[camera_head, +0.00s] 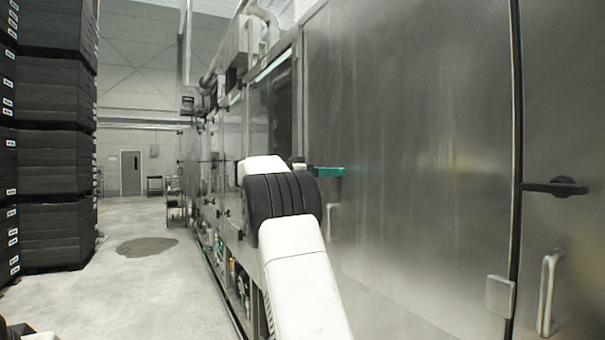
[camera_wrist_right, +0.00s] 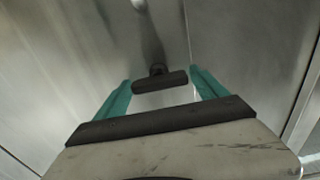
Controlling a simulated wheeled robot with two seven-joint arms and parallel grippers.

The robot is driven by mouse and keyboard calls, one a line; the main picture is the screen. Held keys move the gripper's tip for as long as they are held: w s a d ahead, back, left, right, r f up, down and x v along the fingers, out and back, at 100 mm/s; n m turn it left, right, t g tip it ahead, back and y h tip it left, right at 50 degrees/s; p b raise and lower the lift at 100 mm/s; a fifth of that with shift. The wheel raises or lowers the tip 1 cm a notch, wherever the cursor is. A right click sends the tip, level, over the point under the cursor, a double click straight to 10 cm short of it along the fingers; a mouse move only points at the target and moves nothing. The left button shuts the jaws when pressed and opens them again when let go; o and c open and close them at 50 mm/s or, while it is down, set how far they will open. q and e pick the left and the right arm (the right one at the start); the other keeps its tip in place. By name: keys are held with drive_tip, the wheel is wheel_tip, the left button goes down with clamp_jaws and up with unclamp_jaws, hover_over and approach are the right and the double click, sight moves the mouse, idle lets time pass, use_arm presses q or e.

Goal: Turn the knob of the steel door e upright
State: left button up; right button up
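In the right wrist view a black T-shaped knob (camera_wrist_right: 160,82) stands out from a brushed steel door surface (camera_wrist_right: 230,30). Its bar runs across the picture, slightly tilted, between the two teal fingers of my right gripper (camera_wrist_right: 160,77). The fingers are apart, one beyond each end of the bar, with gaps visible. In the head view my right gripper (camera_head: 328,171) is beside the large steel panel (camera_head: 410,130), mostly hidden behind my white arm. This knob is hidden there. I cannot tell which door is e. My left gripper is not in view.
Another black knob (camera_head: 558,187) lies level on the steel door at the right, above a vertical grab handle (camera_head: 548,292). Stacked black crates (camera_head: 55,140) stand at the left.

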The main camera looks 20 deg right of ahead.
drive_tip(key=c, duration=1.1)
drive_tip(key=shift+n, duration=0.3)
drive_tip(key=n, duration=0.4)
drive_tip(key=shift+w, duration=0.15)
drive_tip(key=n, duration=0.5)
drive_tip(key=shift+f, duration=0.1)
drive_tip(key=n, duration=0.4)
drive_tip(key=shift+w+f, duration=0.1)
drive_tip(key=shift+w, duration=0.05)
drive_tip(key=shift+f+n, duration=0.1)
drive_tip(key=shift+n, duration=2.1)
drive_tip(key=o, duration=1.4)
